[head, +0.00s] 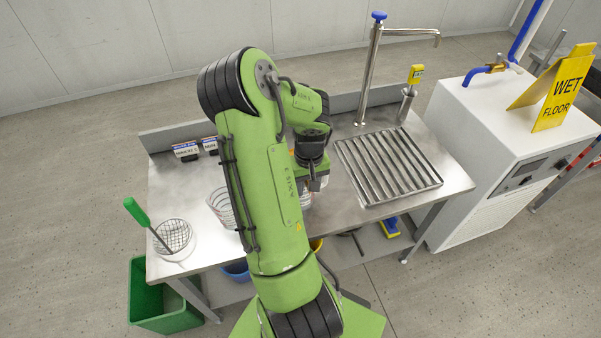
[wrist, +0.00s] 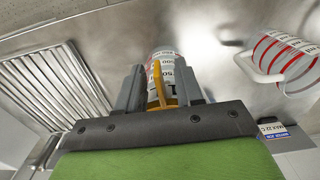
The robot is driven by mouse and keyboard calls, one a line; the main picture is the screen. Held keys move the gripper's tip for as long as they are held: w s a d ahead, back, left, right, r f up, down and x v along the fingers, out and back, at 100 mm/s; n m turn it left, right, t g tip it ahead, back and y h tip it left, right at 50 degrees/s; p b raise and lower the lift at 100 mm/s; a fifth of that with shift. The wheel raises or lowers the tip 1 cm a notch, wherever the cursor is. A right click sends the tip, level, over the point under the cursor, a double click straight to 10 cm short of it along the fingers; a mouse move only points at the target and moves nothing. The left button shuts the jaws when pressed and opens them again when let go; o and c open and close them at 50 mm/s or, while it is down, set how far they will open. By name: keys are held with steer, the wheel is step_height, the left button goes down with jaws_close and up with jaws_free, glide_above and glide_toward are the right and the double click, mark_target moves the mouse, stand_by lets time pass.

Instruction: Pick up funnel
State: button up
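I cannot make out a funnel for certain in either view. My gripper (wrist: 160,92) points at the steel bench, with its two fingers apart. Between and beyond the fingers in the wrist view is a clear graduated vessel (wrist: 164,57) with printed numbers. A narrow orange-yellow part (wrist: 157,82), like a handle, lies in the finger gap, with space visible beside it. In the head view my gripper (head: 315,185) is over the middle of the bench, and my arm hides much of what is below it.
A red-marked jug (head: 220,206) stands left of my arm. A slatted drain grate (head: 390,165), tap (head: 367,75) and yellow-topped tool (head: 416,74) are right. A green bin (head: 165,305) stands below.

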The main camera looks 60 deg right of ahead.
step_height(320, 180, down, 3)
steer(key=shift+w+r, duration=0.1)
steer(key=shift+r, duration=0.15)
jaws_close()
